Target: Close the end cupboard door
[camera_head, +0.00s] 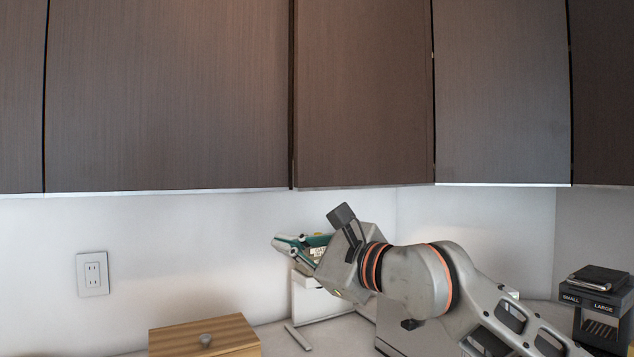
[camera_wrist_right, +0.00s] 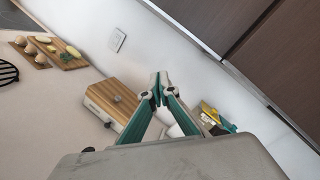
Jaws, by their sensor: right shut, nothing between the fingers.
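Dark brown wall cupboard doors run across the top of the head view: a wide left one (camera_head: 165,95), a middle one (camera_head: 362,95) near the wall corner, and a right one (camera_head: 502,95). A dark gap shows at the middle door's left edge; its panels look shut or nearly shut. I cannot tell for sure which is the end door. My right gripper (camera_head: 276,241) is below the cupboards, apart from them, pointing left. In the right wrist view its fingertips (camera_wrist_right: 158,80) meet with nothing between them. My left gripper is not in view.
A wooden box with a knob (camera_head: 205,339) stands on the counter at lower left. A wall outlet (camera_head: 92,274) is above it. A dark appliance (camera_head: 598,308) stands at the right. The wrist view shows cutting boards with food (camera_wrist_right: 70,62). The wall space under the left cupboard is clear.

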